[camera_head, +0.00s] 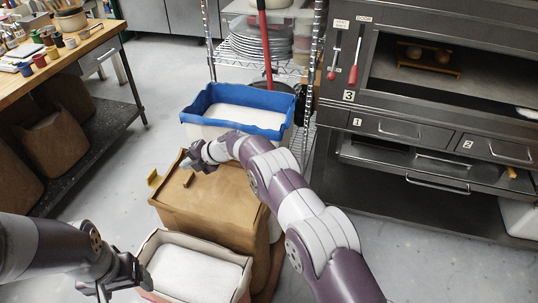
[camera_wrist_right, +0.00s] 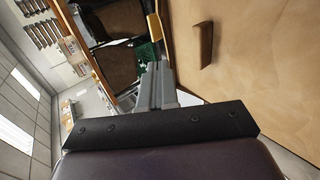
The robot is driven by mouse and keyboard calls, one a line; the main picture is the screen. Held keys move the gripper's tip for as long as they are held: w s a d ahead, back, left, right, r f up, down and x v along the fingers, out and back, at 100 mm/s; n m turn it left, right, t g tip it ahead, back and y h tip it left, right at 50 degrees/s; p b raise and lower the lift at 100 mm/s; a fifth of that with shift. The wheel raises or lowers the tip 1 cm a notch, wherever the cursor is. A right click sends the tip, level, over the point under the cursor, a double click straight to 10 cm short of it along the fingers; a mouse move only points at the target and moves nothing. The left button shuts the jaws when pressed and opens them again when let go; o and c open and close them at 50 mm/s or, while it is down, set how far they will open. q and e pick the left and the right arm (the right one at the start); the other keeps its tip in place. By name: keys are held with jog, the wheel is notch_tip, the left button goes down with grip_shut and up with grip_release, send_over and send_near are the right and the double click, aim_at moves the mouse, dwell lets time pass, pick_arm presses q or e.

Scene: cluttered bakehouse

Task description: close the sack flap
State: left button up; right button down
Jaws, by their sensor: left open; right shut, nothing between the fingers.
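The brown sack (camera_head: 215,232) stands on the floor in the middle of the head view. Its flat tan flap (camera_head: 225,185) lies across the top, with a small dark brown grip (camera_head: 189,178) near the left; whether it is fully down I cannot tell. In the right wrist view the tan panel (camera_wrist_right: 260,60) fills the right side, with its grip (camera_wrist_right: 202,45). My right gripper (camera_head: 187,162) is shut and empty at the flap's far-left edge; its fingers also show in the wrist view (camera_wrist_right: 158,72). My left gripper (camera_head: 122,285) is open and empty, low at the left.
An open white-filled sack (camera_head: 195,270) stands in front, beside my left gripper. A blue-rimmed bin (camera_head: 240,113) stands behind the brown sack. A wire shelf (camera_head: 230,60) and oven (camera_head: 425,90) stand behind and right. A wooden bench (camera_head: 75,48) is at left, with free floor between.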

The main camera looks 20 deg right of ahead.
aim_at(188, 177)
pick_arm(q)
jog(key=shift+f+b, duration=1.85)
jog(key=shift+f, duration=0.65)
pick_arm(e)
jog(key=shift+w+a+f, duration=0.15)
jog(key=shift+a+f, duration=0.05)
jog(key=shift+f, duration=0.6)
jog(key=shift+w+a+f, duration=0.1)
jog(key=shift+a+f, duration=0.15)
jog(key=shift+f, duration=0.6)
jog(key=shift+w+a+f, duration=0.15)
jog(key=shift+a+f, duration=0.05)
jog(key=shift+f, duration=0.6)
jog(key=shift+s+d+r, duration=0.1)
jog(key=shift+d+r, duration=0.2)
jog(key=shift+r, duration=0.05)
pick_arm(q)
jog(key=shift+r, duration=0.15)
pick_arm(e)
jog(key=v, duration=1.2)
jog(key=shift+f, duration=0.15)
